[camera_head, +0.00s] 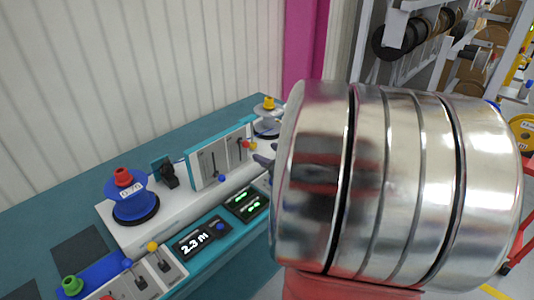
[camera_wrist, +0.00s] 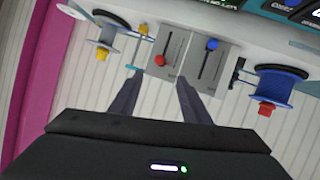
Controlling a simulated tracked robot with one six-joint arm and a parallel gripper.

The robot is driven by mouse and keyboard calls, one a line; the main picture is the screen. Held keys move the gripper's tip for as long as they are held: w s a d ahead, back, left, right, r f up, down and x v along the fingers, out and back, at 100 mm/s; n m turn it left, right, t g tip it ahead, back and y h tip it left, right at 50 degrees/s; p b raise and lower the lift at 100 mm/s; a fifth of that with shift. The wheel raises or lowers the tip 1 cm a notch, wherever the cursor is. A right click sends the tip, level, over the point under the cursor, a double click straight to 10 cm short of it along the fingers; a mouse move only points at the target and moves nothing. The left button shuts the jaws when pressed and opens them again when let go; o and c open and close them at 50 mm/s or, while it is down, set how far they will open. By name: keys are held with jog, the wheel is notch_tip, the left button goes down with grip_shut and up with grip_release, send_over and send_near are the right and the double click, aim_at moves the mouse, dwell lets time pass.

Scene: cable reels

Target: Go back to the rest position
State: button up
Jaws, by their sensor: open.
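My gripper (camera_wrist: 152,98) shows in the wrist view as two dark fingers spread apart, with nothing between them. It hangs in front of a panel with two levers, one with a red knob (camera_wrist: 160,60) and one with a blue knob (camera_wrist: 212,44). In the head view only a dark fingertip (camera_head: 264,161) shows beside the panel (camera_head: 207,165). The rest of the gripper is hidden behind my large metallic arm link.
A blue reel (camera_head: 134,200) with a red cap stands left on the white and teal machine (camera_head: 165,222). Another reel (camera_head: 268,120) with a yellow cap stands at its far end. A display (camera_head: 192,243) reads 2.3 m. A rack of reels (camera_head: 410,40) stands behind at right.

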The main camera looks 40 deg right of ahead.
dwell(0.5)
jog(key=a+r+m+g+h, duration=0.25)
jog(key=a+r, duration=0.35)
jog(key=a, duration=0.4)
jog(key=s+a+f+n+g+y, duration=0.1)
jog(key=s+a, duration=0.5)
jog(key=a, duration=0.6)
jog(key=s+a+f+n+g+y, duration=0.2)
jog(key=s+a+g+y, duration=0.2)
jog(key=a, duration=0.7)
jog(key=shift+s+a+f+y, duration=0.25)
jog(key=shift+s+a+y, duration=0.15)
jog(key=shift+s, duration=0.7)
